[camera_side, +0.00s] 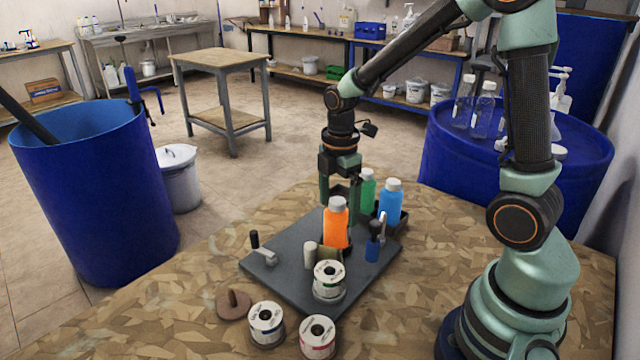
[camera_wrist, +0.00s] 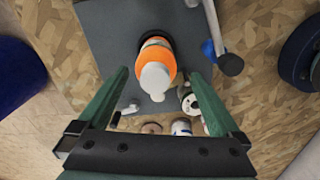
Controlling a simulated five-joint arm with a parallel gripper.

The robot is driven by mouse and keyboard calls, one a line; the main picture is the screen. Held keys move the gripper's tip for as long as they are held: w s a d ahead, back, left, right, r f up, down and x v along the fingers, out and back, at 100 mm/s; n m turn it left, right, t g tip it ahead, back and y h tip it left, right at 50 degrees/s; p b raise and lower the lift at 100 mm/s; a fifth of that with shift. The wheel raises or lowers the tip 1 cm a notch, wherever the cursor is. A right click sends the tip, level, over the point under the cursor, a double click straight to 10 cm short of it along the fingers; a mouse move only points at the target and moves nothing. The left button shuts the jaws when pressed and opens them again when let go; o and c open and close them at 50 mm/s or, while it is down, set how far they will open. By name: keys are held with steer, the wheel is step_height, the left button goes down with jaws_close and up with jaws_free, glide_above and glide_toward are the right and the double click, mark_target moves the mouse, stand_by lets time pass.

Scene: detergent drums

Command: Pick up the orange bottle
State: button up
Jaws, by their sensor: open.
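The orange bottle (camera_side: 335,228) with a grey-white cap stands upright on a dark grey board (camera_side: 275,258). In the wrist view the orange bottle (camera_wrist: 157,57) lies between the green fingertips, cap toward the camera. My gripper (camera_side: 339,192) is open and points down at the bottle, with its fingers around the upper part or just above; the exact height is hard to tell. In the wrist view my gripper (camera_wrist: 159,74) shows a gap on both sides of the bottle. It holds nothing.
A green bottle (camera_side: 367,190) and a blue bottle (camera_side: 390,203) stand close behind, in a dark tray. A blue-handled tool (camera_side: 373,245) stands to the right. Large blue drums (camera_side: 95,190) flank the table.

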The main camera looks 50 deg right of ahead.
mark_target(336, 218)
steer(key=f, duration=0.5)
steer(key=shift+w+d, duration=0.2)
steer(key=shift+w, duration=0.05)
steer(key=shift+r, duration=0.1)
jaws_close()
steer(key=shift+r, duration=0.15)
